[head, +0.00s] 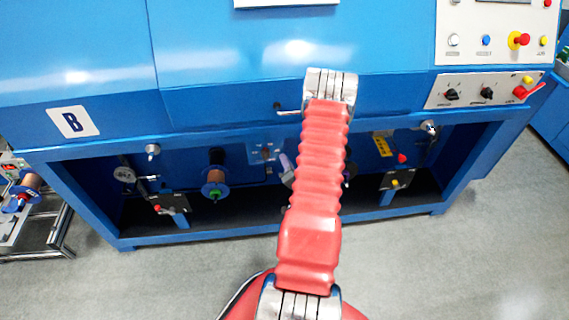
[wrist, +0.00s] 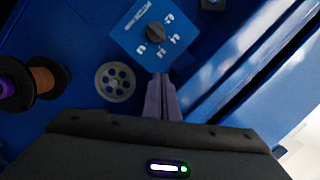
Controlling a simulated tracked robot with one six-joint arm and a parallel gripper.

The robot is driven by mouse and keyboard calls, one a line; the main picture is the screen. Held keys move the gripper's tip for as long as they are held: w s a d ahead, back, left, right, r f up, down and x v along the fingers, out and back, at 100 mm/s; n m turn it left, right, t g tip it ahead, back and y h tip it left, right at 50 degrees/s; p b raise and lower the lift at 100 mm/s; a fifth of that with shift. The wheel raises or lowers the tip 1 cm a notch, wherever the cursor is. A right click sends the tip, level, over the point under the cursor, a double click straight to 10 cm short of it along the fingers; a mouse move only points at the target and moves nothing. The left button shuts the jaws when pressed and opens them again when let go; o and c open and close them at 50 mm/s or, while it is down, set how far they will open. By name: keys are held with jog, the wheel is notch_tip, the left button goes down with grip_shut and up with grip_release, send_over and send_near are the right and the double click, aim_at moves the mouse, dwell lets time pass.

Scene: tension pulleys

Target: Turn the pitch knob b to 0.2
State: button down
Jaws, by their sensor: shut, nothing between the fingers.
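A dark round knob (wrist: 155,33) sits on a blue square plate (wrist: 128,37) with white numerals around it, in the upper middle of the wrist view. A small white label on the plate is too small to read. In the head view the plate (head: 264,153) shows small under the machine's overhang, left of my arm. My gripper (wrist: 160,76) is shut and empty, its fingertips just below the knob in the wrist view and apart from it as far as I can tell. In the head view my arm hides most of the gripper. The knob's exact setting is not readable.
A grey pulley wheel (wrist: 115,81) is left of my fingers. A copper spool (head: 215,174) hangs left of the plate. The blue machine (head: 230,60) overhangs the recess, with a label B (head: 72,122) and a switch panel (head: 485,92). Grey floor (head: 480,250) is free in front.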

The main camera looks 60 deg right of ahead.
aim_at(266, 154)
jog(key=w+d+f, duration=0.1)
jog(key=w, duration=0.1)
jog(key=w+d, duration=0.1)
jog(key=w, duration=0.2)
jog(key=w+d+f, duration=0.1)
jog(key=w, duration=0.1)
jog(key=shift+w+f, duration=0.25)
jog(key=shift+f, duration=0.1)
jog(key=shift+w+a+f, duration=0.35)
jog(key=shift+w, duration=0.05)
jog(key=shift+s+d, duration=0.1)
